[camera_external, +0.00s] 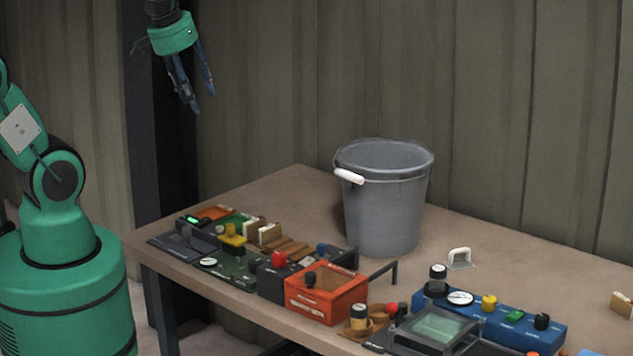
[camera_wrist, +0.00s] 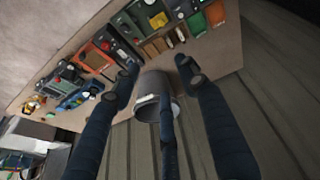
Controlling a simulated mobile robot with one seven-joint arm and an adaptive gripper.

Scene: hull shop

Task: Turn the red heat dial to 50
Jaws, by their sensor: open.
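A round red knob (camera_external: 279,258) sits on a dark box (camera_external: 272,280) near the table's front edge in the external view. A smaller red knob (camera_external: 391,308) shows farther right, among wooden pieces. The lettering and scale marks are too small to read, so I cannot tell which is the heat dial or its setting. My gripper (camera_external: 203,101) is open and empty, high above the table's back left corner and well apart from both knobs.
A grey bucket (camera_external: 388,205) with a white handle grip stands at the table's back edge. The tabletop (camera_external: 285,195) left of the bucket is bare.

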